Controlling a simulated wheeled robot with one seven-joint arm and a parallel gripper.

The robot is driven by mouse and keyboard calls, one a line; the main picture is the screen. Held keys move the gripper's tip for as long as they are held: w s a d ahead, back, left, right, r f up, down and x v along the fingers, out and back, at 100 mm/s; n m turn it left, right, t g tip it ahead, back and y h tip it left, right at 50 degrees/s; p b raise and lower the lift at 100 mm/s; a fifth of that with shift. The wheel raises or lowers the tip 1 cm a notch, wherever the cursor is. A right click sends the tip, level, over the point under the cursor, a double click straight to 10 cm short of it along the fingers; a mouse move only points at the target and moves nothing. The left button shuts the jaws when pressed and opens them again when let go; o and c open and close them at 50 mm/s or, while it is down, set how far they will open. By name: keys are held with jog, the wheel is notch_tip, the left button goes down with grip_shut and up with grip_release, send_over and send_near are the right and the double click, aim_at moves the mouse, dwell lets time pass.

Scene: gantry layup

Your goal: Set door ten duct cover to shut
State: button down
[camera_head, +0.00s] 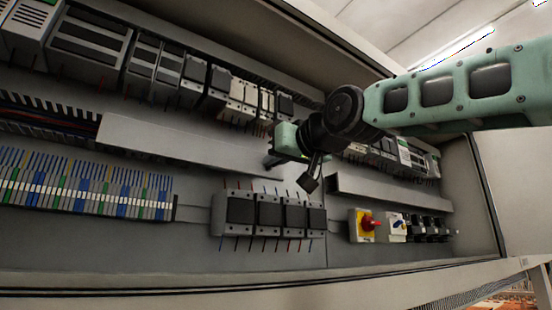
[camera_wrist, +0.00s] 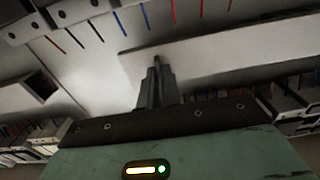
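A long grey duct cover (camera_head: 185,145) runs across the middle of the cabinet in the head view, left of my gripper. Left of it, a slotted duct with wires (camera_head: 45,115) is uncovered. A shorter grey duct cover (camera_head: 390,193) is to the right. My gripper (camera_head: 271,160) is at the right end of the long cover. In the wrist view, the long cover (camera_wrist: 235,50) runs to the right, and my gripper's fingers (camera_wrist: 156,65) lie close together, tips overlapping its lower edge near its end. I see nothing clearly between them; contact with the cover cannot be told.
Four-pole style contactors (camera_head: 268,213) stand below my gripper, and a terminal strip (camera_head: 85,190) is at lower left. A red rotary switch (camera_head: 366,224) is at lower right. Breakers (camera_head: 240,98) line the row above. The cabinet's lower edge (camera_head: 250,297) borders the front.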

aim_at(168, 141)
jog(key=s+a+b, duration=0.1)
jog(key=s+a, duration=0.2)
jog(key=a, duration=0.2)
jog(key=s+a+b, duration=0.1)
jog(key=s+a, duration=0.3)
jog(key=a, duration=0.2)
jog(key=s+a+b, duration=0.1)
jog(key=s+a, duration=0.3)
jog(key=a, duration=0.1)
jog(key=shift+s+a+b, duration=0.2)
jog(key=shift+a+b, duration=0.15)
jog(key=shift+a, duration=0.05)
jog(key=c, duration=1.6)
grip_release()
jog(key=shift+s+a, duration=0.1)
jog(key=shift+a, duration=0.1)
jog(key=shift+d, duration=0.1)
jog(key=shift+s+d+b, duration=0.2)
jog(key=shift+s+b, duration=0.05)
jog(key=shift+b, duration=0.05)
jog(key=b+v, duration=0.7)
jog(key=v, duration=0.9)
jog(key=shift+s+d, duration=0.25)
